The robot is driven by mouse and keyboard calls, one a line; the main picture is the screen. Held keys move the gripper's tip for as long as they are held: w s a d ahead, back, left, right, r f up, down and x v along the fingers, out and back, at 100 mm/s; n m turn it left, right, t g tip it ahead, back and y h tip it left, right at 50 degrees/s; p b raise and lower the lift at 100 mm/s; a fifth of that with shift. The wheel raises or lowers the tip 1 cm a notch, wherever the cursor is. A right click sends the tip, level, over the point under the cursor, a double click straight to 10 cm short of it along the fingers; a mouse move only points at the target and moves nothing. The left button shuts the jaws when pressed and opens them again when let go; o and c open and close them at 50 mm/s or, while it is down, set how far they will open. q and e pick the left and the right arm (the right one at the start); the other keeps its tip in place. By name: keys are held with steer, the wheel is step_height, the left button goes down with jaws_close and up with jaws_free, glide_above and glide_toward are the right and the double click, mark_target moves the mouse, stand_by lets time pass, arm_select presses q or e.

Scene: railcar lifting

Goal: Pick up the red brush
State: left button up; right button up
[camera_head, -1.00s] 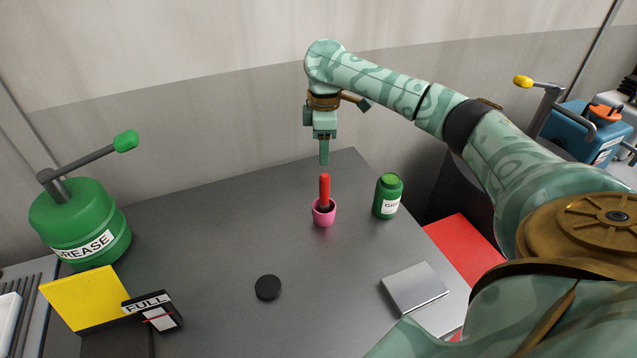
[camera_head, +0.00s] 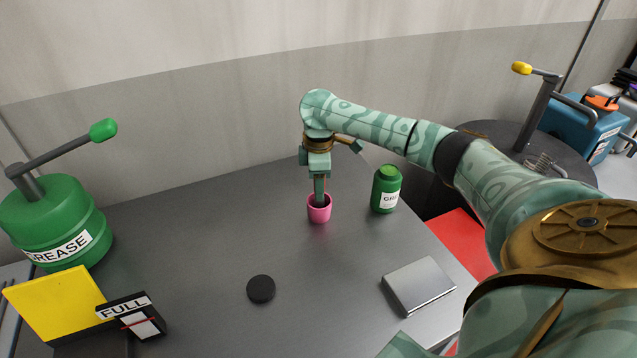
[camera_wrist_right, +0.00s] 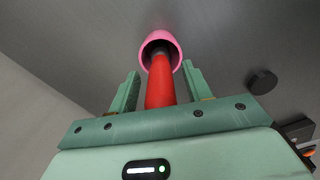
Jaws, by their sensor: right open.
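The red brush (camera_wrist_right: 160,84) stands handle up in a small pink cup (camera_head: 319,214) on the grey table. In the head view only a sliver of its red handle shows, behind my gripper. My right gripper (camera_head: 319,197) points down just over the cup. In the right wrist view, the open fingers of the right gripper (camera_wrist_right: 160,82) stand on either side of the red handle, with gaps between them and it. The pink cup also shows in the right wrist view (camera_wrist_right: 152,38), around the brush's lower end. My left gripper is not in view.
A green bottle (camera_head: 386,190) stands just right of the cup. A green grease canister (camera_head: 50,217) stands left.

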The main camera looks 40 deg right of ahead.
steer(key=shift+r, duration=0.1)
jaws_close()
